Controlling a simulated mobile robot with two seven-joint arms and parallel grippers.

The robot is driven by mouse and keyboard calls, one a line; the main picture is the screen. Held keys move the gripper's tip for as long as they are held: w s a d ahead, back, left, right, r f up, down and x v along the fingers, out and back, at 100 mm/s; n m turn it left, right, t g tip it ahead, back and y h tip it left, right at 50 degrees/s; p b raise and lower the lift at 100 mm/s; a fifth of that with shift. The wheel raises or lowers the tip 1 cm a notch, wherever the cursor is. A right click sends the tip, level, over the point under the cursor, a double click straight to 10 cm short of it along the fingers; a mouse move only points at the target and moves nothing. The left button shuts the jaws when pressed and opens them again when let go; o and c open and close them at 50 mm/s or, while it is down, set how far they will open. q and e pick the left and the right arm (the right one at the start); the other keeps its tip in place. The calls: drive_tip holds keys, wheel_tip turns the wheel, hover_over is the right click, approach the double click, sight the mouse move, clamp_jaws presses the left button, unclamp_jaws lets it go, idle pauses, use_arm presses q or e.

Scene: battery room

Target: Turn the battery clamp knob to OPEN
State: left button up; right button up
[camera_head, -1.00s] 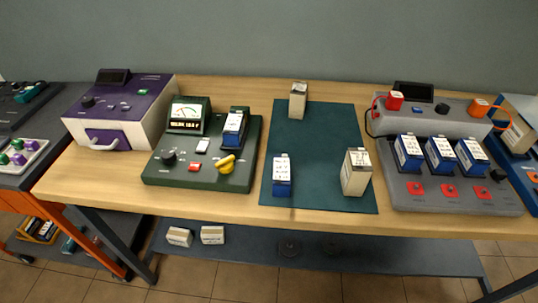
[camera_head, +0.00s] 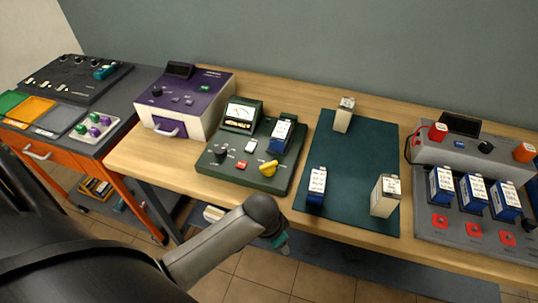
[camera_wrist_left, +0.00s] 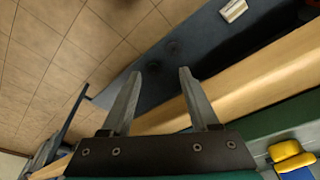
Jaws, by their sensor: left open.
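The yellow clamp knob (camera_head: 268,168) sits on the front right of the green tester (camera_head: 215,168); its labels are too small to read. A blue and white battery (camera_head: 281,137) stands in the tester's slot behind the knob. My left arm comes in from the left, and its gripper (camera_head: 280,243) is in front of the table edge, below and apart from the knob. In the left wrist view, the gripper's two fingers (camera_wrist_left: 162,85) are spread and empty, with the yellow knob (camera_wrist_left: 288,152) at the lower right. My right gripper is not in view.
A purple device (camera_head: 185,95) stands left of the tester. A green mat (camera_head: 345,160) to the right bears a blue battery (camera_head: 317,187) and two pale ones. A grey charger (camera_head: 475,160) stands far right. An orange cart (camera_head: 50,165) is at the left. The wooden table's front edge lies beside my gripper.

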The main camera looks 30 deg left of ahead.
use_arm(q)
drive_tip(key=w+r+m+p, duration=0.2)
drive_tip(key=w+r, duration=0.1)
drive_tip(key=r, duration=0.8)
drive_tip(key=m+g+y, duration=0.2)
approach(268, 165)
drive_tip(key=f, duration=0.3)
drive_tip(key=f+b, duration=0.1)
drive_tip(key=f, duration=0.5)
drive_tip(key=shift+w+a+f, duration=0.2)
drive_tip(key=shift+a+f, duration=0.15)
drive_tip(key=shift+a, duration=0.05)
drive_tip(key=shift+c, duration=0.3)
clamp_jaws()
